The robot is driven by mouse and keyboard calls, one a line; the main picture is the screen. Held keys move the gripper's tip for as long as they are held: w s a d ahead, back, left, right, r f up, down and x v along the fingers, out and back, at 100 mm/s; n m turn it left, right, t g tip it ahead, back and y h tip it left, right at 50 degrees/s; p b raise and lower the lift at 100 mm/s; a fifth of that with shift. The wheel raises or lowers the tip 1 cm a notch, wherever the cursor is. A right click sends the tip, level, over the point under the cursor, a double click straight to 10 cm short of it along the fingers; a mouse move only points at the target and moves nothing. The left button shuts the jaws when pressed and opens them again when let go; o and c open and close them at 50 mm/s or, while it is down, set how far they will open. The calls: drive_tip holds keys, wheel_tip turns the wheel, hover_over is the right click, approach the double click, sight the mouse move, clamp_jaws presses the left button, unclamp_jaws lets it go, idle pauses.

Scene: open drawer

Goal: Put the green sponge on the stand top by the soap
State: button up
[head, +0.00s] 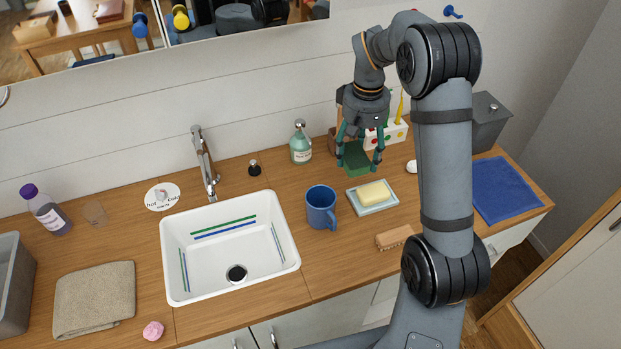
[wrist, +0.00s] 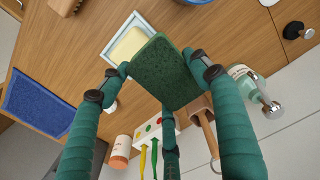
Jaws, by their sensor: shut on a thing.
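The green sponge (head: 356,158) is in my gripper (head: 359,163), behind the soap dish and right of the soap dispenser (head: 300,147). In the wrist view the sponge (wrist: 165,72) sits between the teal fingers of my gripper (wrist: 160,66), which are shut on it. I cannot tell whether its lower edge touches the wooden stand top (head: 287,240). The yellow soap bar (head: 374,192) lies in a pale blue dish (head: 361,209). In the wrist view the sponge partly covers the soap (wrist: 128,43) and its dish.
A blue mug (head: 320,207) stands left of the soap dish, a wooden brush (head: 394,237) in front. A white toothbrush holder (head: 396,133) stands behind the sponge. A blue cloth (head: 506,191) lies right. The white basin (head: 178,288) is left. Bare wood shows between mug and dispenser.

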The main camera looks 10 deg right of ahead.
drive_tip(key=w+d+f, duration=0.4)
drive_tip(key=d, duration=0.4)
drive_tip(key=p, duration=0.6)
hover_over(315, 178)
wheel_tip(315, 178, down, 2)
drive_tip(key=shift+f, duration=0.1)
drive_tip(key=shift+d+f, duration=0.1)
drive_tip(key=shift+f, duration=0.5)
wheel_tip(315, 178, down, 3)
drive_tip(key=shift+f+p, duration=0.15)
drive_tip(key=shift+p, duration=0.5)
drive_tip(key=shift+f+b, duration=0.2)
drive_tip(key=shift+b, duration=0.1)
drive_tip(key=o, duration=0.7)
